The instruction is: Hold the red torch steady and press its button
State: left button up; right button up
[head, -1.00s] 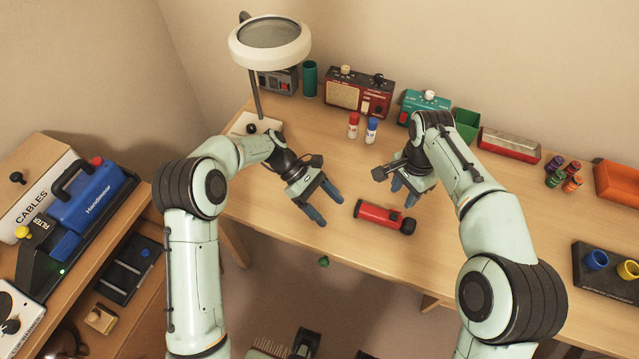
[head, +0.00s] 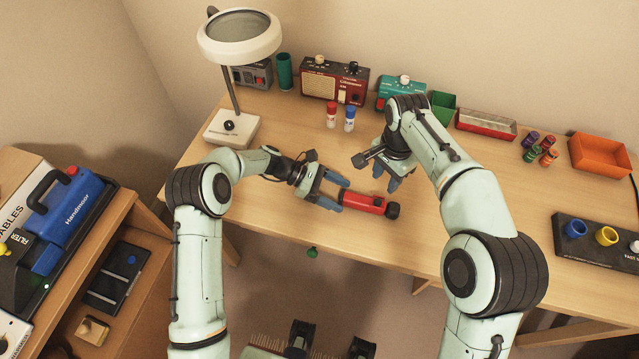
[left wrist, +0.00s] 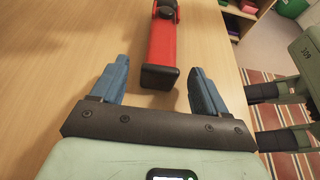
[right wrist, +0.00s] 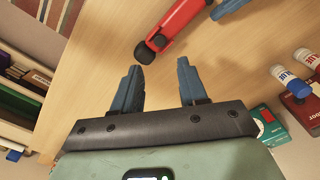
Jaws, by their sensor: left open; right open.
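The red torch (head: 363,202) lies on the wooden desk near its front edge, with its black head (head: 392,211) to the right. It also shows in the left wrist view (left wrist: 162,45), its black tail end (left wrist: 159,77) between the open fingers, and in the right wrist view (right wrist: 182,17). My left gripper (head: 340,194) is open at the torch's left end, with no firm contact visible. My right gripper (head: 385,179) is open and empty, above the desk behind the torch's head.
A red-capped bottle (head: 331,115) and a blue-capped bottle (head: 349,119) stand behind the grippers. A magnifier lamp (head: 238,38), a red radio (head: 334,82) and a teal box (head: 401,88) line the back. The desk's front edge is close to the torch.

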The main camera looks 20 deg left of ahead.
aim_at(346, 198)
pick_arm(q)
jog(key=shift+x, duration=1.5)
jog(key=c, duration=1)
jog(key=shift+c, duration=0.9)
pick_arm(e)
jog(key=shift+c, duration=0.6)
grip_shut()
